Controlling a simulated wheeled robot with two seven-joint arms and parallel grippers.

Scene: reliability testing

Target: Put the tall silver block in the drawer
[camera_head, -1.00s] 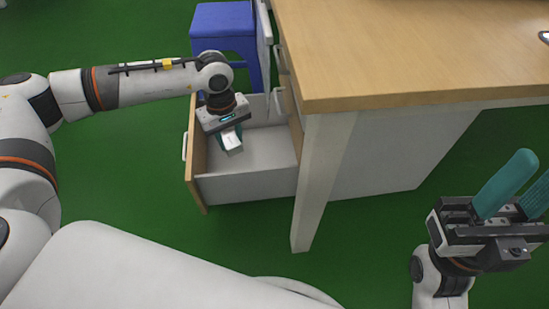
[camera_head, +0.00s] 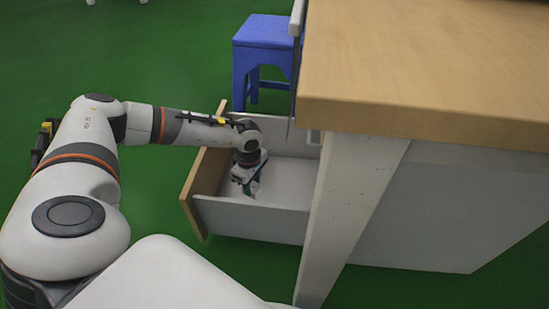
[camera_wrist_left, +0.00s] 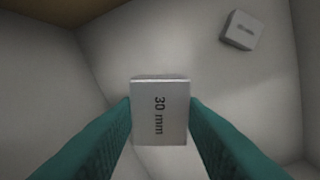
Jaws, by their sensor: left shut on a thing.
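The open drawer (camera_head: 265,222) has white inner walls and a wooden front; it sticks out to the left from under the desk. My left gripper (camera_head: 250,188) is down inside it. In the left wrist view, the teal fingers of my left gripper (camera_wrist_left: 160,118) are shut on the silver block (camera_wrist_left: 159,95), whose facing end reads "30 mm". Its length is foreshortened, and I cannot tell whether it touches the drawer floor. In the head view the block is mostly hidden by the gripper. My right gripper is out of view.
A second small grey block (camera_wrist_left: 241,31) lies on the drawer floor near a wall, apart from the held one. The wooden desk top (camera_head: 430,75) and its white leg (camera_head: 350,220) are at right. A blue stool (camera_head: 266,45) stands behind the drawer.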

